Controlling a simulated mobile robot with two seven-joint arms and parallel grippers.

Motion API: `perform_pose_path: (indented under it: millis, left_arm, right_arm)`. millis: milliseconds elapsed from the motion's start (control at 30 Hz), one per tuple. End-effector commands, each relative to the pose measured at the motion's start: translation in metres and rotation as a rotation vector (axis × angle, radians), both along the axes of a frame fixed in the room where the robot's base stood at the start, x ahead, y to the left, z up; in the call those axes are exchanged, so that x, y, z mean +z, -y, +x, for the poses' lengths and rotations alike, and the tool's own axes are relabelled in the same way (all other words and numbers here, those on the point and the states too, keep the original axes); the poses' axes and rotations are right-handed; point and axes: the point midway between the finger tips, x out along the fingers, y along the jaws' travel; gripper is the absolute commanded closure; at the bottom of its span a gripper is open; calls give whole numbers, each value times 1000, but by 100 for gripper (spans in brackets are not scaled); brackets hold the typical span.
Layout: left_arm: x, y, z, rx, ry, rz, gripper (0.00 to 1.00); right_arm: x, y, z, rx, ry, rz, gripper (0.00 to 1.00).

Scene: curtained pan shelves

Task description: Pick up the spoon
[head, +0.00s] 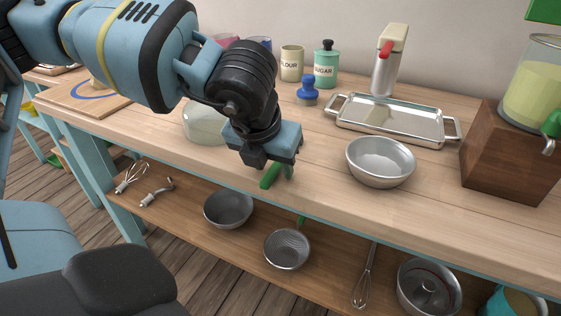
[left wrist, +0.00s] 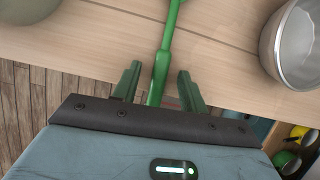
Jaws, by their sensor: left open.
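The green spoon (left wrist: 165,42) shows in the left wrist view, its slim handle running from the top edge down between my fingers. My left gripper (left wrist: 159,74) is open, with one green finger on each side of the handle and a gap to both. In the head view my left gripper (head: 278,178) points down at the front edge of the wooden counter (head: 318,190). There the gripper and its green fingers hide most or all of the spoon, so I cannot tell the two apart. My right gripper is in neither view.
A metal bowl (head: 380,162) stands right of the gripper, and a pale bowl (head: 204,124) stands to its left. Behind are a metal tray (head: 392,118), a blue-knobbed object (head: 307,92) and canisters (head: 326,66). A lower shelf holds bowls (head: 228,209) and whisks (head: 365,282).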

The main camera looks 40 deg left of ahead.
Motion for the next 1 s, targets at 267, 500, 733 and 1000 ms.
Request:
perform_pose_path:
  millis: [267,500,733,1000]
  left_arm:
    - [-1,0,0,-1,0,1,61]
    - [-1,0,0,-1,0,1,93]
    - [-1,0,0,0,0,0,100]
    - [1,0,0,0,0,0,100]
  right_arm:
    - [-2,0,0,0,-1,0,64]
    - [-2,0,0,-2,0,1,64]
    - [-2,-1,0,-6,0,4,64]
    - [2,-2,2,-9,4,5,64]
